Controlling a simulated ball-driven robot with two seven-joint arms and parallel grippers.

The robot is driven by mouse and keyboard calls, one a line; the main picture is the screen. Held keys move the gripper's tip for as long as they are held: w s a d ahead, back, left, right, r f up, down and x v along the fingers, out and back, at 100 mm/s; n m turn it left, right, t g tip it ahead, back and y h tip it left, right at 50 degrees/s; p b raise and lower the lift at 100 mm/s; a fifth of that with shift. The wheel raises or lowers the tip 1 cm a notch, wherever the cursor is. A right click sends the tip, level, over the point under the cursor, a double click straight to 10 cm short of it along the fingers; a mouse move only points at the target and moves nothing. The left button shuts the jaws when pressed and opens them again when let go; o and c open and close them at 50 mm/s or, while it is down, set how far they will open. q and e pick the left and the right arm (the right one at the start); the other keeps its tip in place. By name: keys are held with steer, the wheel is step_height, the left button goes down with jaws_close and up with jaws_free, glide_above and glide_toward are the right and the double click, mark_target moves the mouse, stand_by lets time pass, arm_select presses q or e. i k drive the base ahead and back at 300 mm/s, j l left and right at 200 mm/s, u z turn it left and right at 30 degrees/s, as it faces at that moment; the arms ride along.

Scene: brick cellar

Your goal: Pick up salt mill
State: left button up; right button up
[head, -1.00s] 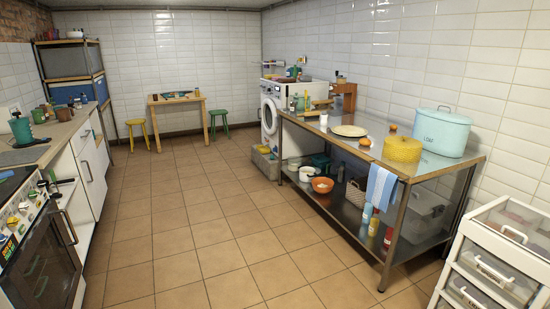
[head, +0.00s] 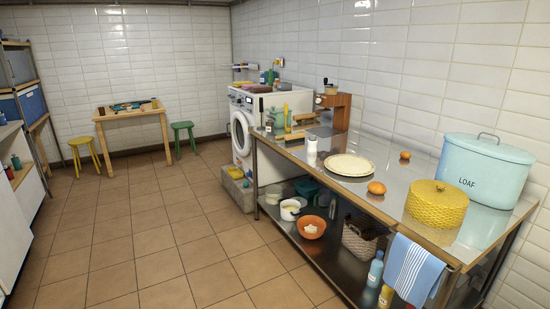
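A small upright white cylinder (head: 312,150) stands on the steel table (head: 350,138), left of the cream plate. It could be the salt mill, but it is too small to tell. A brown wooden appliance (head: 340,110) stands behind it at the back of the table, near the wall. Neither of my grippers is in view.
The table also bears a cream plate (head: 350,165), an orange (head: 376,188), a yellow woven pot (head: 437,203) and a blue LOAF bin (head: 486,170). A striped towel (head: 415,270) hangs at its front. The tiled floor (head: 150,245) left of the table is clear.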

mark_target(312, 150)
steer(key=i+j+z, duration=0.1)
steer(key=i, duration=1.7)
